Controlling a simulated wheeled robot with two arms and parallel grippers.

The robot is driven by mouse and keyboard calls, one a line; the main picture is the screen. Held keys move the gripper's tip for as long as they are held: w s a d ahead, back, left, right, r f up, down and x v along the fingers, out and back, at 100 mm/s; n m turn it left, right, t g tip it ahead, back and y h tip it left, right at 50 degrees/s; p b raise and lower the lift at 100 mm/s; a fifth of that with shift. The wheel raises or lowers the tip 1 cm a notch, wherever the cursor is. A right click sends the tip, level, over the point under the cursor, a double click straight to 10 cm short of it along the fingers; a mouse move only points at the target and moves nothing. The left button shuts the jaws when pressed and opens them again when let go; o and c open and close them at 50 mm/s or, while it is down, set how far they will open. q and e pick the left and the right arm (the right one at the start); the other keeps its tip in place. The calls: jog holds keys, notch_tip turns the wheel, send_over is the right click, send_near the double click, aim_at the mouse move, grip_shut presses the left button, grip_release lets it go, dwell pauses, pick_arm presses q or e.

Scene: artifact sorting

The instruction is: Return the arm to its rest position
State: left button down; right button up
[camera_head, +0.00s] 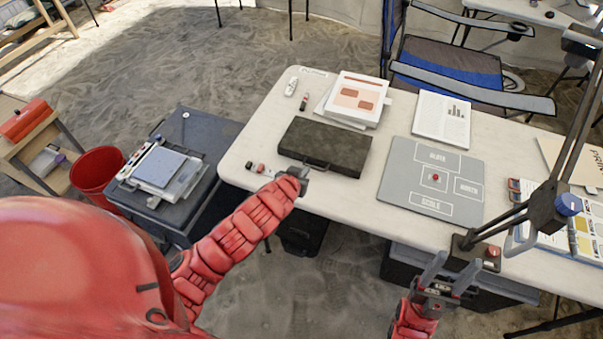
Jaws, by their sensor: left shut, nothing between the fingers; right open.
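My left gripper (301,178) is shut and empty at the near left edge of the white table, at the end of my red arm. It is close to the near side of a dark flat case (325,146). My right gripper (436,274) is open and empty in front of the table's near edge, with its two grey fingers pointing up in the picture. A grey sorting mat (410,187) with labelled white outlines lies on the table. A small red item (435,178) sits in its central outline.
The white table (255,130) carries a stack of books (357,97), a paper sheet (441,117) and a lamp (548,207) near the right gripper. A dark crate (222,132), a red bucket (96,168) and a blue chair (450,70) stand around it.

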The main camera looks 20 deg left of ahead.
pick_arm(q)
jog(key=shift+s+r, duration=0.35)
jog(key=shift+s, duration=0.2)
jog(key=shift+r, duration=0.1)
